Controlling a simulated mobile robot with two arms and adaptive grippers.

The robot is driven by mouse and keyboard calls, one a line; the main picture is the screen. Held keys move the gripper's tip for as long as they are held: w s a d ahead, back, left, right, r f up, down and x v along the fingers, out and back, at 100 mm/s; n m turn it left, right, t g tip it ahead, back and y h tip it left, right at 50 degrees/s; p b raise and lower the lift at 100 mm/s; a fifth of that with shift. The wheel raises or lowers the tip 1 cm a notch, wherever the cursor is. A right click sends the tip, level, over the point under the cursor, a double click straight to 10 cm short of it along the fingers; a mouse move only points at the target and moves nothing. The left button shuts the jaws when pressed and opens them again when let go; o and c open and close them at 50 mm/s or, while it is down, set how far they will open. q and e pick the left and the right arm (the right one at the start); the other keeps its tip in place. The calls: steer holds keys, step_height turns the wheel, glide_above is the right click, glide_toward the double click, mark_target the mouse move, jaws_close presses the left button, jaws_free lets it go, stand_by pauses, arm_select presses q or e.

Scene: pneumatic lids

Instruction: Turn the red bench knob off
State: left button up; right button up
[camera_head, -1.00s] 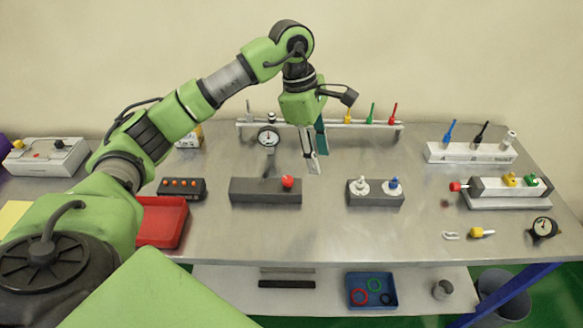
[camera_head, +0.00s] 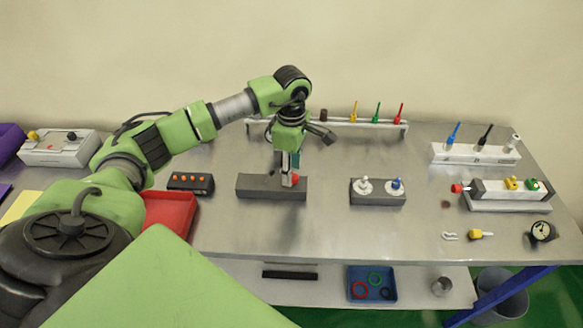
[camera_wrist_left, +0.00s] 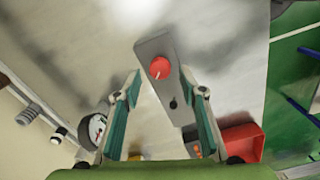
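The red bench knob (camera_head: 296,179) sits on the right end of a dark grey block (camera_head: 254,188) in the head view. My left gripper (camera_head: 289,177) is low over that end of the block and partly covers the knob. In the left wrist view the round red knob (camera_wrist_left: 160,68) appears between the two open fingertips (camera_wrist_left: 160,74), with a gap on each side. A thin pale line marks the knob's face. A small black part (camera_wrist_left: 173,103) is on the same block. My right gripper is not in view.
A block with white and blue knobs (camera_head: 397,184) stands to the right. A black box with orange buttons (camera_head: 190,181) and a red tray (camera_head: 178,212) are to the left. A rack (camera_head: 340,122) with coloured pegs is behind. Bench in front of the block is clear.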

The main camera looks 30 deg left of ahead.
arm_select(q)
steer(key=shift+f, duration=0.8)
jaws_close()
